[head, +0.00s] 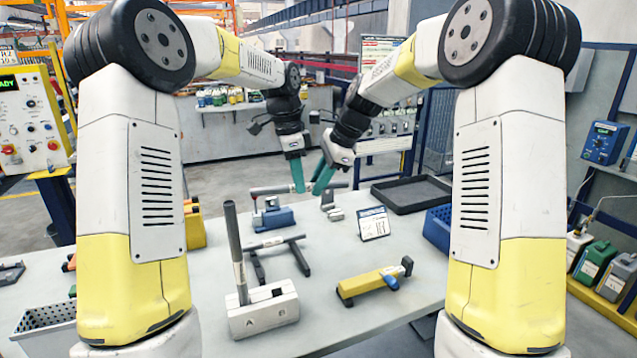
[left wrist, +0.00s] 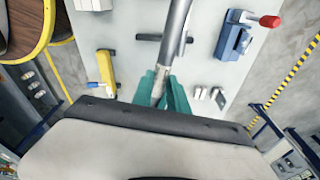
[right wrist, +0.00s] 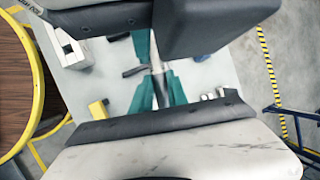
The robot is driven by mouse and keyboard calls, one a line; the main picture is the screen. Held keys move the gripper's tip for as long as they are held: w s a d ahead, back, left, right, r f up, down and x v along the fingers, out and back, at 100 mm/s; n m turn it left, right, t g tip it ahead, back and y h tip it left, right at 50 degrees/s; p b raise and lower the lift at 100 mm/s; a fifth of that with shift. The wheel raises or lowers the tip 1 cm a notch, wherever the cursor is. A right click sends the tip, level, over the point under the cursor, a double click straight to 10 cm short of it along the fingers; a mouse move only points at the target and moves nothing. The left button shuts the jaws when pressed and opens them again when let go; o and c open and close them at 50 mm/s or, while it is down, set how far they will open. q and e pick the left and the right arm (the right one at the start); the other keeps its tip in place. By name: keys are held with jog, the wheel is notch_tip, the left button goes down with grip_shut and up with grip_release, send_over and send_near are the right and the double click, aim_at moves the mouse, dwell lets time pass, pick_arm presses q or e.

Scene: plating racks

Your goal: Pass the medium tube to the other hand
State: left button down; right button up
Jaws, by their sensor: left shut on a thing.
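The tube in my grippers' area, a grey metal one, lies near level in the head view (head: 268,189). My left gripper (head: 297,176), with green fingers, is shut on it. In the left wrist view the tube (left wrist: 178,25) runs from between the fingers toward the top edge. My right gripper (head: 322,177) is just right of the left one, its two green fingers apart at the tube's right part. In the right wrist view the tube (right wrist: 157,68) shows between or just beyond its fingers; exact contact cannot be told.
A white block (head: 263,314) holds an upright grey tube (head: 233,240). Near it stand a dark rack (head: 301,258), a blue fixture (head: 272,217), a yellow fixture (head: 370,284) and a small sign (head: 374,224). A black tray (head: 412,193) and blue bin (head: 437,228) sit at the right.

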pick_arm(q)
jog(key=c, duration=1.2)
grip_release()
jog(key=shift+w+r, duration=0.1)
notch_tip(320, 180, up, 11)
jog(key=a, duration=0.2)
jog(key=s+a+f+n+t, duration=0.2)
jog(key=s+f+n, duration=0.3)
jog(key=s+n, duration=0.65)
jog(key=s+a+f+n+t, duration=0.1)
jog(key=s+f+n, duration=0.4)
jog(key=s, duration=1.1)
jog(key=shift+s+a+r+m+t+h, duration=0.2)
jog(key=shift+a+r+m+t, duration=0.25)
jog(key=shift+a+r+t, duration=0.45)
jog(key=shift+s+a+r+m+t+h, duration=0.1)
jog(key=shift+s+a+r+m+t, duration=0.3)
jog(key=shift+a+r, duration=0.5)
